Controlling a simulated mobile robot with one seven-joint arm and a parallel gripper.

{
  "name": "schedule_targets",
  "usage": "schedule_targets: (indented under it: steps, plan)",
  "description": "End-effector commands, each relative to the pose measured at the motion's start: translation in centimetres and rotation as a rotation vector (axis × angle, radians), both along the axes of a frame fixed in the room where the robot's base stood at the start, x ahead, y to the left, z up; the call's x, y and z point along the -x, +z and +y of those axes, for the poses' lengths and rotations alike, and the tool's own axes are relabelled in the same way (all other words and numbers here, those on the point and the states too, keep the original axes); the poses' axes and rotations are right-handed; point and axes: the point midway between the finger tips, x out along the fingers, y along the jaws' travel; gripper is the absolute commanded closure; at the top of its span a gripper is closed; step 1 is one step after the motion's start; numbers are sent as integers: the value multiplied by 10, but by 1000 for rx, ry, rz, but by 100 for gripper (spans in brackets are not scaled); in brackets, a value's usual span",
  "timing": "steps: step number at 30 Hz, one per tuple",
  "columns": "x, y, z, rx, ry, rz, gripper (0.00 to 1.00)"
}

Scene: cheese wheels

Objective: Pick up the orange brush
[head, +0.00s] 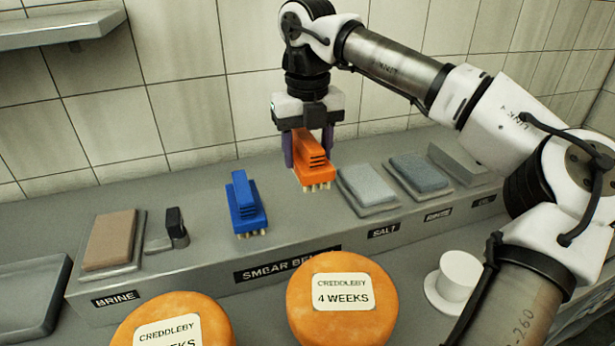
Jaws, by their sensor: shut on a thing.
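The orange brush (311,163) has a ridged handle and pale bristles pointing down. It is at the back of the grey bench, in the middle of the head view. My gripper (309,150) points down from above, with its dark purple fingers on either side of the brush. It is shut on the brush. The bristle tips are close to the bench top; I cannot tell whether they touch it. A blue brush (244,205) of the same shape stands on the bench to the left, apart from the gripper.
Left of the blue brush are a small dark-handled tool (172,232) and a brown pad (110,240). Right of the gripper lie a pale salt pad (367,188) and a grey pad (418,173). Two orange cheese wheels (341,305) and a white cup (456,278) stand in front.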

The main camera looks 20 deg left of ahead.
Motion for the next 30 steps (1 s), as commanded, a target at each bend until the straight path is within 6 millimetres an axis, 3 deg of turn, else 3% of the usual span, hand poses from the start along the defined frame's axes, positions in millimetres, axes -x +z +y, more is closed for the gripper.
schedule_targets:
  steps: [8,9,12,21,30]
  plan:
    - [0,100,2,-3,0,-4,75]
    - [0,120,2,-4,2,-2,75]
    - [0,149,0,-1,2,2,75]
    - [0,192,0,-1,1,1,75]
    - [0,209,0,0,1,0,75]
